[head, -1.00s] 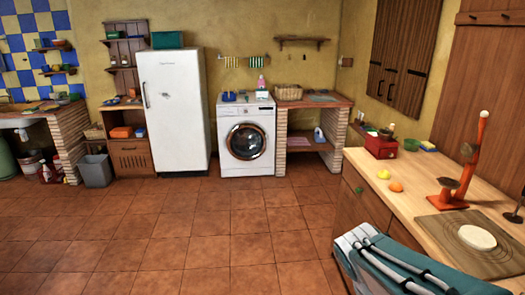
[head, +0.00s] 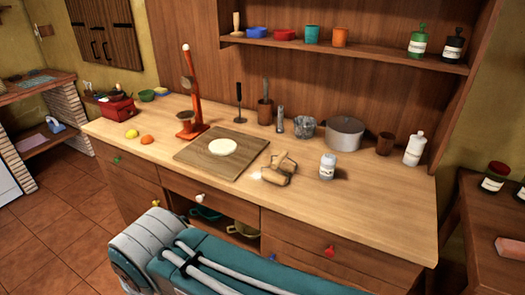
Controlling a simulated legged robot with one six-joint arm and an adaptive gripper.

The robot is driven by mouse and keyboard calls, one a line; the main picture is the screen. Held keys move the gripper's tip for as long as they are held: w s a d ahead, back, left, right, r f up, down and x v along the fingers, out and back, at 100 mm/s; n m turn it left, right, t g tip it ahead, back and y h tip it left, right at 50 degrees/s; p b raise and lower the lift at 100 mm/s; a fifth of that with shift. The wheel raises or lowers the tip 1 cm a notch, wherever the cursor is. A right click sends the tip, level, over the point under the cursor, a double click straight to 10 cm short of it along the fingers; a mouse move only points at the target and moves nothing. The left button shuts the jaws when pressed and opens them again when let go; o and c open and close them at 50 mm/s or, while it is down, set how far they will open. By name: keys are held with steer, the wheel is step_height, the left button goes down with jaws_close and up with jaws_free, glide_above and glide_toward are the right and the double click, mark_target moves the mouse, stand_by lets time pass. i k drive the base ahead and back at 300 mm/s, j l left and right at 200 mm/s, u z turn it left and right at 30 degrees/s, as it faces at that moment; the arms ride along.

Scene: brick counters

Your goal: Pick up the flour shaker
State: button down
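A small pale jar with a light lid and a label (head: 327,167) stands upright on the wooden counter (head: 370,185), right of the rolling pins (head: 280,170). It looks like the flour shaker, but its label is too small to read. My teal and white arm shows along the bottom of the head view. My gripper is not in view.
A board with flat dough (head: 222,147) lies mid-counter. A red press (head: 192,100), a pot (head: 344,133), a brown cup (head: 385,143) and a white bottle (head: 414,149) stand behind. A shelf (head: 350,52) hangs above. The counter's front right is clear.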

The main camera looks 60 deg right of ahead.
mark_target(329, 161)
steer(key=z, duration=2.6)
